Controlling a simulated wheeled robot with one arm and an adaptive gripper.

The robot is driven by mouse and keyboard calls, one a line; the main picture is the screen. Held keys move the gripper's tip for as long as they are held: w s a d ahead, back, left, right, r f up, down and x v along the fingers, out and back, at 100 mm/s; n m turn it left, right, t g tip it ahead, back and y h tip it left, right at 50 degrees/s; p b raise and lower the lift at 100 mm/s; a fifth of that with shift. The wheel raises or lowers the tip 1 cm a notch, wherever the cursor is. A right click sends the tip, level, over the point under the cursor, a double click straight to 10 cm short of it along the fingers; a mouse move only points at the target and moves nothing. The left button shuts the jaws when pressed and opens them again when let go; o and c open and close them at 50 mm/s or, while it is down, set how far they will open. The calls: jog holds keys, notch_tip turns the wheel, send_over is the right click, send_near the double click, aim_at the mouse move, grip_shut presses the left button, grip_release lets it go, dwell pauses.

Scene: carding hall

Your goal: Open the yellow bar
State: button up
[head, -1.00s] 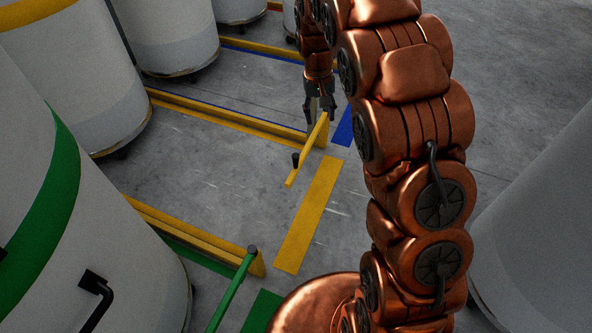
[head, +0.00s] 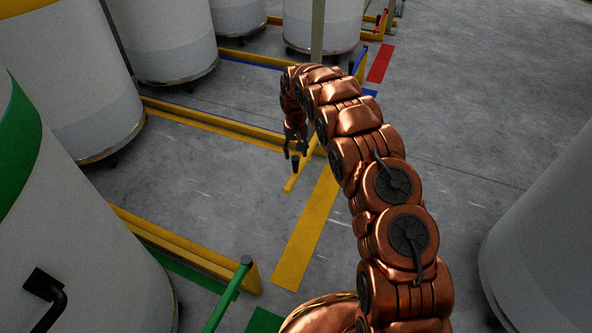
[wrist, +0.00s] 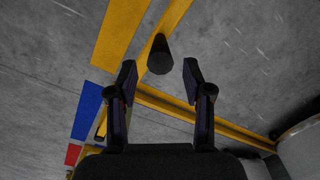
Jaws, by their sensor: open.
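The yellow bar (head: 303,177) is low above the floor, by the end of a yellow rail, and is partly hidden by my gripper in the head view. It carries a black upright knob (head: 295,164). In the wrist view the yellow bar (wrist: 173,25) runs diagonally, and the knob (wrist: 160,56) stands just beyond my fingertips, roughly centred between them. My gripper (head: 295,153) is open and empty above the knob. In the wrist view, the fingers of my gripper (wrist: 159,70) are spread apart; I cannot tell whether they touch the knob.
Yellow rails (head: 215,122) separate bays holding large white cans (head: 75,85) on the left. A green bar (head: 228,296) lies nearer, at the end of another yellow rail. A yellow floor stripe (head: 305,235) runs beside the bays. Another can (head: 550,220) stands right; open grey floor lies between.

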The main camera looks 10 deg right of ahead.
aim_at(296, 166)
notch_tip(296, 166, down, 8)
jog(key=shift+r+b, duration=0.1)
jog(key=shift+b, duration=1)
jog(key=shift+c, duration=0.4)
grip_shut()
